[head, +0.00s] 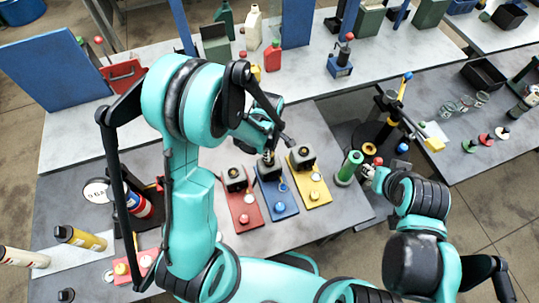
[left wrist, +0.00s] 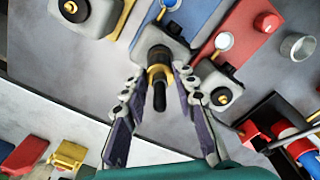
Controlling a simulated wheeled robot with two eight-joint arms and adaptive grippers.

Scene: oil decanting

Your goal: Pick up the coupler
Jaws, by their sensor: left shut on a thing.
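The coupler (left wrist: 160,75) is a dark cylinder with a brass-coloured ring and a black stem, in the middle of the left wrist view. My left gripper (left wrist: 159,72) has one finger on each side of it and is shut on it. In the head view, my left gripper (head: 268,148) is above the dark block at the rear of the blue board (head: 283,205). The coupler is mostly hidden there by the gripper. Whether it still touches the block is unclear. My right gripper (head: 368,172) is beside a green cylinder (head: 349,167); its fingers are too small to read.
A red board (head: 241,213) and a yellow board (head: 313,190), each with a dark block, flank the blue one closely. A tool stand (head: 385,115) rises at the right. A red cylinder (head: 139,205) stands at the left. The grey table front (head: 290,232) is clear.

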